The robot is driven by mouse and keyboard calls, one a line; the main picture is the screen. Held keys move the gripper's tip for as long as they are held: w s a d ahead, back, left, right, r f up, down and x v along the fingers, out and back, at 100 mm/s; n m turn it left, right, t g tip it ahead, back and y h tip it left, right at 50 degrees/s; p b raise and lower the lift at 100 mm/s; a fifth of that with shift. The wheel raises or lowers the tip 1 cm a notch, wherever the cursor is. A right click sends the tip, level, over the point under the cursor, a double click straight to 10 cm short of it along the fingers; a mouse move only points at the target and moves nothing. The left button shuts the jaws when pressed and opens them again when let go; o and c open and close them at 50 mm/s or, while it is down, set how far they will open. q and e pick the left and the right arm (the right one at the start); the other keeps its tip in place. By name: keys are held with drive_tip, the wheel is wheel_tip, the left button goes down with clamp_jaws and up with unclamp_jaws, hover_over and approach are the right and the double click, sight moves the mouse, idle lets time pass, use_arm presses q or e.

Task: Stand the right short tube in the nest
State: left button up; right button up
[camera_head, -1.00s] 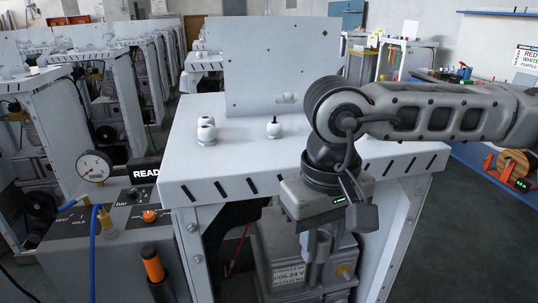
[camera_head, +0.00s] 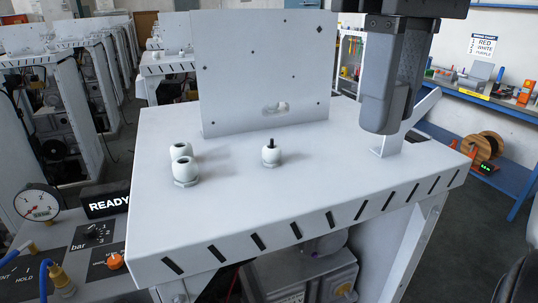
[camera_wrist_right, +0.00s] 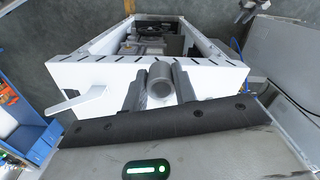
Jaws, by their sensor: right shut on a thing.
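My right gripper (camera_head: 388,112) hangs from the top right of the head view, fingers down, above the right part of the white table top. In the right wrist view its two fingers (camera_wrist_right: 160,80) are shut on a short grey tube (camera_wrist_right: 160,94), whose round hollow end shows. In the head view I cannot make out the tube apart from the fingers. I cannot tell which is the nest. My left gripper is not clearly seen.
An upright white plate (camera_head: 262,75) with holes and a slot stands at the back of the white table (camera_head: 330,185). A white bracket (camera_head: 403,145) rises at the table's right. A gauge (camera_head: 37,202) and READY panel are at the left. The table's front middle is clear.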

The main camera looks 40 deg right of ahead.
drive_tip(key=w+f, duration=0.4)
drive_tip(key=w, duration=0.3)
hover_over(282, 186)
wheel_tip(282, 186, down, 5)
drive_tip(key=shift+s+r, duration=0.1)
drive_tip(key=shift+s, duration=0.05)
drive_tip(key=shift+f, duration=0.3)
drive_tip(key=shift+w+f, duration=0.2)
drive_tip(key=shift+f, duration=1.3)
drive_tip(key=shift+f, duration=0.15)
drive_tip(key=shift+f, duration=0.15)
drive_tip(key=o, duration=1)
drive_tip(key=shift+c, duration=0.2)
